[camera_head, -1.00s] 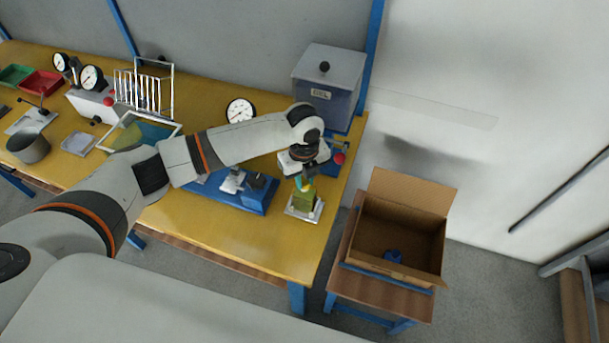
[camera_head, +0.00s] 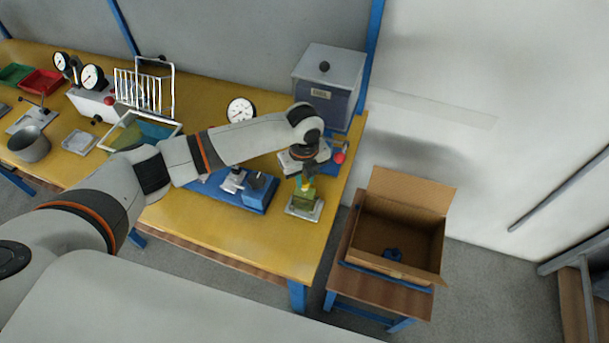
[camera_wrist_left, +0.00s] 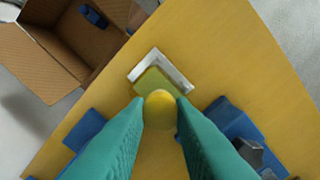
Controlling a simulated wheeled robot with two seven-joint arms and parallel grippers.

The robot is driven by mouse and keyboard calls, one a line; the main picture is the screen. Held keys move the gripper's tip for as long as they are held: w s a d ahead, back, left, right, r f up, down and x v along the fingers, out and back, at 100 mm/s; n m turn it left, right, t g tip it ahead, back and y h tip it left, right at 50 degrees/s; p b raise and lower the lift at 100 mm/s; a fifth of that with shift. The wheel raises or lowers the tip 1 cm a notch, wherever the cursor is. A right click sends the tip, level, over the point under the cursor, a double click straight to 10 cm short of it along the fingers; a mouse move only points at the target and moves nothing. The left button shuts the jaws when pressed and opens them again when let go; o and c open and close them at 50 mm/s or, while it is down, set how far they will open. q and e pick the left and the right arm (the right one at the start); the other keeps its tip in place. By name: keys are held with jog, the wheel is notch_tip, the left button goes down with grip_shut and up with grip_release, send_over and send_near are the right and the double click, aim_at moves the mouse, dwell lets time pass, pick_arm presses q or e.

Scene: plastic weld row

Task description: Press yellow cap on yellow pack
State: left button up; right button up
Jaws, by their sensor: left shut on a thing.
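The yellow cap (camera_wrist_left: 159,109) is a small round piece between the teal fingertips of my left gripper (camera_wrist_left: 160,114) in the wrist view. My left gripper is shut on it; in the head view the gripper (camera_head: 306,183) points down over the pack. The yellow-green pack (camera_head: 302,201) stands on a pale metal plate near the table's right end. In the wrist view the pack (camera_wrist_left: 152,84) is partly covered by the cap. I cannot tell whether the cap touches the pack. My right gripper is out of view.
The metal plate (camera_wrist_left: 176,67) lies on the yellow table (camera_head: 250,248). A blue fixture (camera_head: 258,192) stands left of the pack. A grey lidded box (camera_head: 327,80) stands behind. An open cardboard box (camera_head: 424,232) sits on a stool to the right, with a blue item inside.

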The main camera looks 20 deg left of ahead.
pick_arm(q)
jog(key=o, duration=1)
jog(key=shift+o, duration=0.4)
jog(key=o, duration=0.4)
jog(key=shift+r+p, duration=3.55)
jog(key=shift+p, duration=0.05)
